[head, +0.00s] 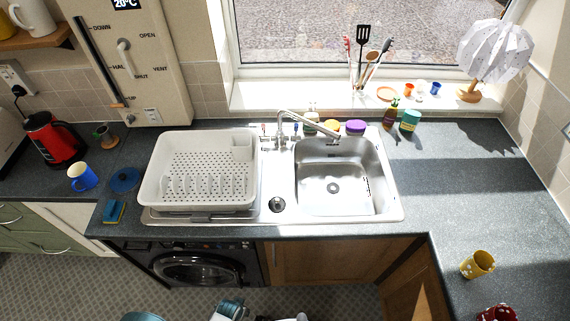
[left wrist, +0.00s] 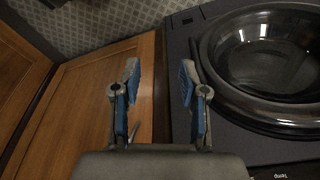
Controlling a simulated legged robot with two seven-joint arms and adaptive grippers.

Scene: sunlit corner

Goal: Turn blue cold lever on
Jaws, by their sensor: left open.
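The tap (head: 281,128) stands behind the steel sink, its spout reaching right over the bowl. A small upright lever (head: 296,129) is at its right and another (head: 263,129) at its left. They are too small here for me to be sure of their colours or how far each is turned. My left gripper (left wrist: 159,85) is open and empty in the left wrist view, its two blue-padded fingers apart, low in front of the wooden cupboard door and the washing machine. Neither lever shows in that view. My right gripper is not in view.
A white dish rack (head: 150,190) stands left of the sink bowl (head: 334,205). Bottles and a purple-lidded jar (head: 355,127) stand behind the bowl. The washing machine (head: 195,265) is below the counter. The counter right of the sink is mostly clear, with a yellow mug (head: 477,265) near its front.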

